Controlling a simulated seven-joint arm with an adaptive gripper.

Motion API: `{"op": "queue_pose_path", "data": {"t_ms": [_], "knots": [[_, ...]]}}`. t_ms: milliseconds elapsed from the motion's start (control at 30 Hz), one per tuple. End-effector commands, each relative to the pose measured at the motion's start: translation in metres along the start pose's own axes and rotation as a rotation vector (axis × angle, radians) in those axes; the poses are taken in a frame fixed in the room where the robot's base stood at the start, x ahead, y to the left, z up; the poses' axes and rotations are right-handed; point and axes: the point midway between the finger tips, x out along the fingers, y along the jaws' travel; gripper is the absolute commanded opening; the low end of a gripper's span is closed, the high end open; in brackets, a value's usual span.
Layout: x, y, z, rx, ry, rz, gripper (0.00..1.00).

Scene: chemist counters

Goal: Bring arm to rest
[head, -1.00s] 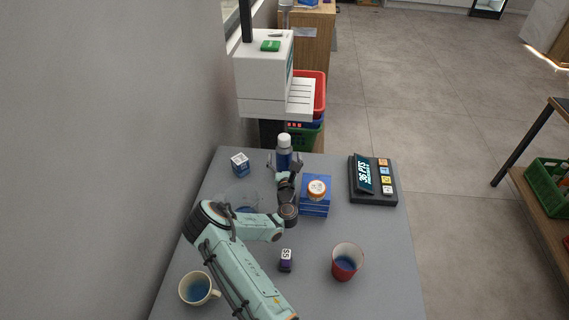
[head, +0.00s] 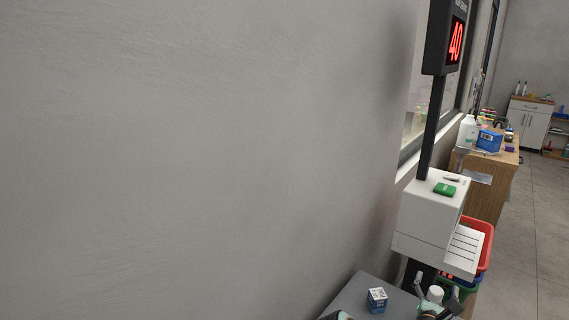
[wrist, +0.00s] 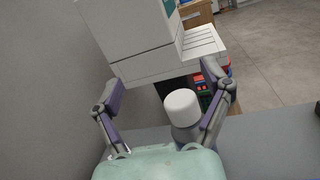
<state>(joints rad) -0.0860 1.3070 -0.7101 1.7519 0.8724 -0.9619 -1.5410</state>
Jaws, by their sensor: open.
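My gripper (wrist: 164,98) is open in the wrist view, with one finger on each side of the picture. A white-capped bottle (wrist: 182,106) stands between the fingers, closer to the right one; I cannot tell if they touch. In the head view, only part of my gripper (head: 437,302) shows at the bottom edge, around the bottle's white cap (head: 436,293). Most of my arm is out of that view.
A blue-and-white box (head: 377,299) sits on the grey counter (head: 346,298) near the wall. A white machine (head: 424,225) stands beyond, with a dark post and a red-lit display (head: 456,41) above. Red and green crates (head: 482,243) are beside it.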

Motion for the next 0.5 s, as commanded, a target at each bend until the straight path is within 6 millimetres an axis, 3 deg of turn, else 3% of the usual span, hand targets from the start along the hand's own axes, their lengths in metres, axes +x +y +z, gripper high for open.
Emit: {"op": "queue_pose_path", "data": {"t_ms": [33, 100, 200, 333, 500], "knots": [[0.006, 0.007, 0.035, 0.076, -0.053, -0.008, 0.79], [0.007, 0.014, 0.081, 0.201, -0.109, -0.021, 0.79], [0.001, 0.014, 0.137, 0.418, -0.15, -0.069, 0.79], [-0.02, 0.007, 0.184, 0.778, -0.129, -0.165, 0.79], [-0.071, 0.018, 0.211, 1.318, 0.037, -0.29, 0.79]]}}
